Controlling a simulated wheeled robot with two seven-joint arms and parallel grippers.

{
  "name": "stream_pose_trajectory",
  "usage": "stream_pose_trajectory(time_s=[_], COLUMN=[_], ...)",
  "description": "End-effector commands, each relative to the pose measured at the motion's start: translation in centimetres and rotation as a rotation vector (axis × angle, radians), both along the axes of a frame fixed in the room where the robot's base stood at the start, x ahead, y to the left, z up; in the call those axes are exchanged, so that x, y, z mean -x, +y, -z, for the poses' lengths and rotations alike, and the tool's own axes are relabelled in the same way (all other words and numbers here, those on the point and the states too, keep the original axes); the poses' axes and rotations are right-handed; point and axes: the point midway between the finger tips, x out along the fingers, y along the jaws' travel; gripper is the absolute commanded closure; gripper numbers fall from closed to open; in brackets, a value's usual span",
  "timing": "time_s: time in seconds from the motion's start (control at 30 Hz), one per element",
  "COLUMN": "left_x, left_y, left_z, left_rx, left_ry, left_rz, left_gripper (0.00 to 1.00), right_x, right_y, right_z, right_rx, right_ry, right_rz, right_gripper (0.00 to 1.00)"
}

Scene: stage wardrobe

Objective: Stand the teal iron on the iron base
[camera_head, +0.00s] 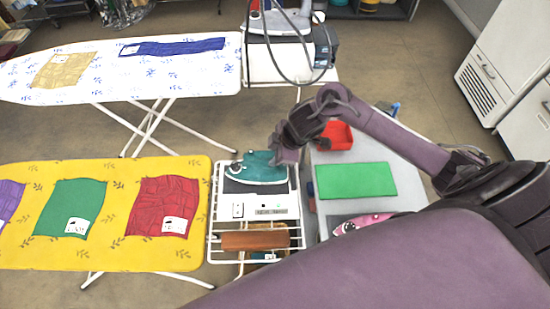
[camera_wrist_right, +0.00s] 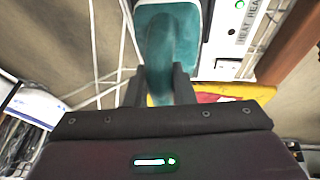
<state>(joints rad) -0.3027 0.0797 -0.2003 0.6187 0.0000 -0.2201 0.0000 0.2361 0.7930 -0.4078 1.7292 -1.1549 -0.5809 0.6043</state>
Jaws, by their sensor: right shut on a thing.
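The teal iron (camera_head: 256,168) is at the iron base (camera_head: 254,212), over its far part in the head view. My right gripper (camera_head: 279,157) is shut on the iron's handle, coming from the right. In the right wrist view the teal iron (camera_wrist_right: 172,40) sits between the two fingers of my gripper (camera_wrist_right: 161,85), beside the white base panel (camera_wrist_right: 225,35). I cannot tell whether the iron touches the base. My left gripper is not in view.
A yellow ironing board (camera_head: 110,240) with folded cloths lies left of the base. A grey table (camera_head: 408,195) with a green mat (camera_head: 356,180), a red tray (camera_head: 336,137) and a pink patterned item (camera_head: 360,223) is at the right. A second board (camera_head: 200,80) stands behind.

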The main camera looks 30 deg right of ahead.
Motion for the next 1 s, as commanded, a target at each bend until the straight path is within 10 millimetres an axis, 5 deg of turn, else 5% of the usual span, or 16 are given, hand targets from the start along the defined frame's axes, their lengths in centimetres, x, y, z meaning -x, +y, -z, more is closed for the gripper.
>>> stream_pose_trajectory(time_s=[0.2, 0.57, 0.6, 0.73, 1.0], left_x=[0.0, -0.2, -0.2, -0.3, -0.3], left_y=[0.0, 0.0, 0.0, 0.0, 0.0], left_z=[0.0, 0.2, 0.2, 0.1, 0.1], left_rx=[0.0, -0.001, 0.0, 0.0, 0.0], left_ry=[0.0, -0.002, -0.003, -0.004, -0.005], left_rz=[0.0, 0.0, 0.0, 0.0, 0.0], left_gripper=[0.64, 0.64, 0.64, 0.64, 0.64], right_x=[-0.1, -0.1, 0.0, 0.0, 0.0], right_y=[0.0, 0.0, 0.0, 0.0, 0.0], right_z=[2.2, 2.5, 2.7, 2.6, 2.6], right_rx=[-0.002, -0.001, 0.0, 0.0, 0.0], right_ry=[-0.003, -0.003, 0.0, 0.0, -0.001], right_rz=[0.001, 0.001, 0.0, 0.0, 0.0], right_gripper=[1.0, 1.0, 0.75, 0.58, 0.56])
